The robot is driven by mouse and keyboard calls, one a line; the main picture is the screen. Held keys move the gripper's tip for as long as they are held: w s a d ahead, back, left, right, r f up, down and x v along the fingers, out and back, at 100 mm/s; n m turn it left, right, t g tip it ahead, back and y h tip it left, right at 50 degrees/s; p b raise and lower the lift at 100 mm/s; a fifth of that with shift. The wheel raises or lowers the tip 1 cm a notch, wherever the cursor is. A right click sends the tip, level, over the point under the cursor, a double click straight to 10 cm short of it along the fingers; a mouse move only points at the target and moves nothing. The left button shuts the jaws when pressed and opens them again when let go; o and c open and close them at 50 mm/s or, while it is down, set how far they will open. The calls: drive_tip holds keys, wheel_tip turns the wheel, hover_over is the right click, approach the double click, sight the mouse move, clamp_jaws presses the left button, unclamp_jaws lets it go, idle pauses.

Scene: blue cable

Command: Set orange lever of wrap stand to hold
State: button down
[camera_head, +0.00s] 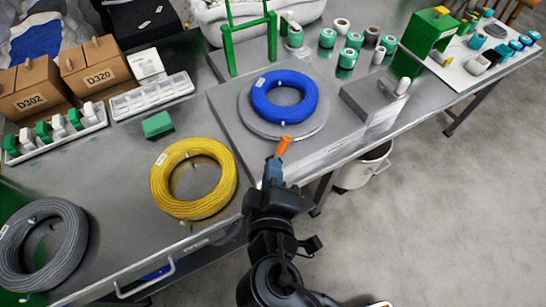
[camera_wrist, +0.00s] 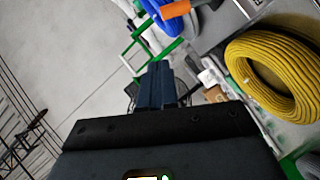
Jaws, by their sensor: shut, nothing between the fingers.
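The orange lever (camera_head: 283,145) stands up at the near edge of the wrap stand, tilted to the right at its top. The wrap stand's round plate (camera_head: 257,124) carries a blue cable coil (camera_head: 284,96). My gripper (camera_head: 273,166) is shut and empty, just below the lever in the head view. I cannot tell whether its tips touch the lever. In the wrist view, the lever (camera_wrist: 175,9) shows at the top edge, just beyond and to the right of my shut fingers (camera_wrist: 157,70). The lever's lower part is hidden by my gripper in the head view.
A yellow coil (camera_head: 166,196) lies left of my gripper and a grey coil (camera_head: 68,250) farther left. A green frame (camera_head: 229,50) rises behind the blue coil. A grey block with a handle (camera_head: 362,98) stands to the right. The floor right of the table is mostly free.

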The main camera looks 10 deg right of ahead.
drive_tip(key=shift+v, duration=1.55)
drive_tip(key=s+d+f+m+g+y, duration=0.1)
drive_tip(key=s+d+f+y, duration=0.1)
drive_tip(key=s+d+f, duration=0.3)
drive_tip(key=s+d+f+m+g+y, duration=0.1)
drive_tip(key=s+d+y, duration=0.25)
drive_tip(key=s, duration=0.45)
drive_tip(key=s+d+r+m+t+h, duration=0.2)
drive_tip(key=s+d+r+m, duration=0.5)
drive_tip(key=s+r, duration=0.4)
drive_tip(key=shift+s+d+r+m+t, duration=0.15)
drive_tip(key=shift+d+r+m+t, duration=0.2)
drive_tip(key=shift+r, duration=0.55)
